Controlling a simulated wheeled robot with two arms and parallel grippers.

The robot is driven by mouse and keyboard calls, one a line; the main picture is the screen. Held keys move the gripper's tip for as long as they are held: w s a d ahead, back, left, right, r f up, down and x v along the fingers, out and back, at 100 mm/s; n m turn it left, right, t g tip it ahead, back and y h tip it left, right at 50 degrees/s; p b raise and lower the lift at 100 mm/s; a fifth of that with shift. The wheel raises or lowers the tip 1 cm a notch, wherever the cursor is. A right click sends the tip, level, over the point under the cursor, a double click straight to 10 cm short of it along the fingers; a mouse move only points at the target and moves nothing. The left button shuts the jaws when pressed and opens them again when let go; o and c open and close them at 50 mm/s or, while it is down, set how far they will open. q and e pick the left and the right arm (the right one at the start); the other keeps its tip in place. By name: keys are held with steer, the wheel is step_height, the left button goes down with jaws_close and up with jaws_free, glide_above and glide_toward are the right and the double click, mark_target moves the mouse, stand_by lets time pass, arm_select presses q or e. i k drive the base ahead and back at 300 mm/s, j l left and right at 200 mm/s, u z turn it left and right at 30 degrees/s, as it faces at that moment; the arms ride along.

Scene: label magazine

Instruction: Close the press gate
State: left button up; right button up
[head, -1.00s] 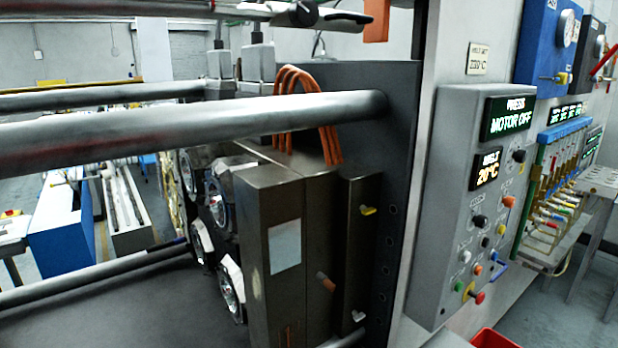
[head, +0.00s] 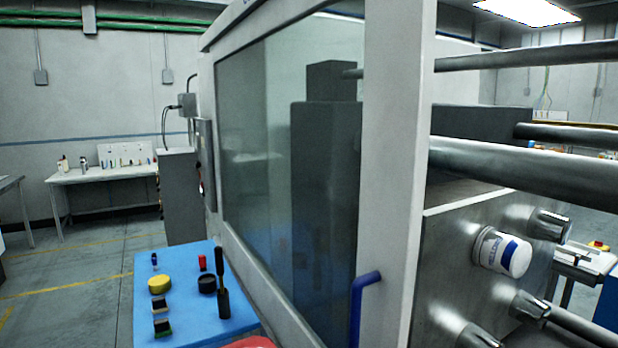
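The press gate (head: 391,130) is a pale grey frame around a large see-through window (head: 275,150), in the middle of the head view. A blue handle (head: 357,300) is fixed low on its right upright. To the right of that upright the press is uncovered, with thick steel bars (head: 510,168) and a metal block (head: 455,240) in plain sight. Dark machine parts show through the window. Neither of my grippers is in view.
A red object (head: 250,342) shows at the bottom edge. Floor is clear at left, before a white bench (head: 105,180).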

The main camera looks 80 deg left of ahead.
mark_target(400, 37)
steer(key=u, duration=3)
steer(key=k+l+u, duration=0.1)
steer(key=k+l, duration=0.15)
